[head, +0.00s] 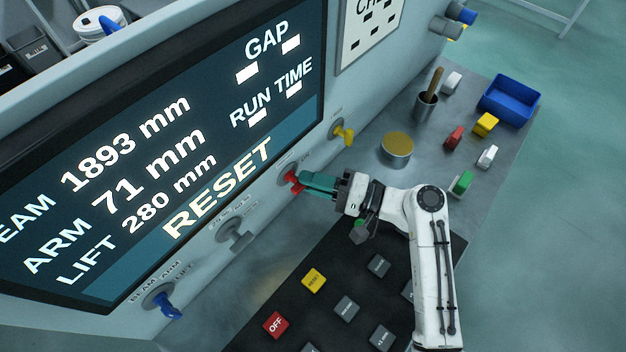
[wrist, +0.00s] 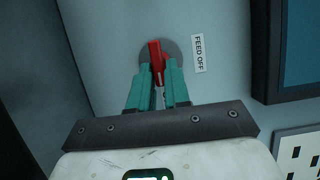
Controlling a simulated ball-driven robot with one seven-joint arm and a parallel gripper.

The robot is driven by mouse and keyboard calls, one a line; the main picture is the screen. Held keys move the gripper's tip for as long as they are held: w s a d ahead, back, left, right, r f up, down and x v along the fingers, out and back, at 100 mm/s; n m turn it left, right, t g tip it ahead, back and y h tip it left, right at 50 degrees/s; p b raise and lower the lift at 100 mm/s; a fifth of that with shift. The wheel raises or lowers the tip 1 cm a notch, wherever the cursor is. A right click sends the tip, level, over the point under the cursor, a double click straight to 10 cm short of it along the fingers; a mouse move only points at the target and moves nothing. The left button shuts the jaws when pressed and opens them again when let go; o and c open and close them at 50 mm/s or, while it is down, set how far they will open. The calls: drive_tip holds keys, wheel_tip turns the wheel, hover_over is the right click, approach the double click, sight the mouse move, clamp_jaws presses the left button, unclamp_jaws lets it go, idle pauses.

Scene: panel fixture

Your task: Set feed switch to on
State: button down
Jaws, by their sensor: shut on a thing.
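The feed switch is a red knob (head: 292,179) on a round grey plate on the panel wall, below the screen. In the wrist view the red knob (wrist: 156,52) stands close to lengthwise with the picture, beside a label reading "FEED OFF" (wrist: 198,54). My gripper (head: 306,183) reaches the knob from the right with its teal fingers. In the wrist view my gripper (wrist: 159,80) has one finger on each side of the knob and is shut on it. The fingers hide the knob's lower part.
A yellow knob (head: 343,132), a grey knob (head: 240,238) and a blue knob (head: 167,305) are on the same wall. Below is a black keypad (head: 290,293) with several keys. The bench holds a tin (head: 397,150), a cup (head: 425,106), loose coloured pieces and a blue tray (head: 509,101).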

drive_tip(key=c, duration=1.2)
unclamp_jaws()
drive_tip(key=shift+o, duration=0.2)
drive_tip(key=b+v, duration=0.2)
drive_tip(key=v, duration=0.9)
drive_tip(key=shift+f, duration=0.1)
